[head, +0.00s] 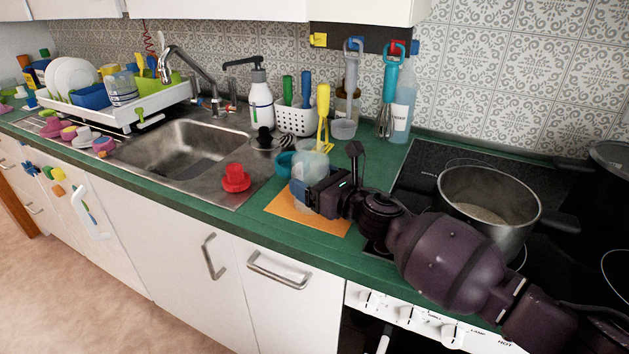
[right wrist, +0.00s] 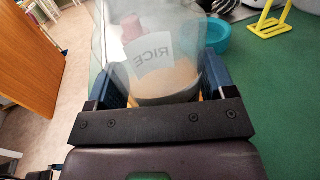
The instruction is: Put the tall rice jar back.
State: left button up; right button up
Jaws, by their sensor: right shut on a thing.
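The tall rice jar (head: 312,160) is clear and stands upright at the orange mat (head: 335,222) on the counter, left of the hob. In the right wrist view the jar (right wrist: 175,75) shows pale rice and a white RICE label, seen reversed. My right gripper (head: 305,192) comes in from the right and is shut on the jar's lower part; its blue fingers lie on either side of it in the wrist view (right wrist: 162,80). I cannot tell whether the jar's base touches the mat. My left gripper is not in view.
A teal bowl (head: 284,164) and a yellow utensil (head: 323,108) are close behind the jar. A red object (head: 236,179) sits left, by the sink (head: 185,150). A steel pot (head: 490,205) stands on the hob under my right arm's far side. The front counter strip is clear.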

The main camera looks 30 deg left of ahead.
jog(key=shift+r, duration=0.15)
jog(key=shift+f, duration=0.25)
jog(key=o, duration=1.1)
jog(key=shift+c, duration=0.2)
jog(key=shift+o, duration=1.2)
jog(key=shift+r, duration=0.3)
jog(key=p+v, duration=0.2)
jog(key=v, duration=0.9)
jog(key=shift+s+d, duration=0.2)
jog(key=shift+d, duration=0.25)
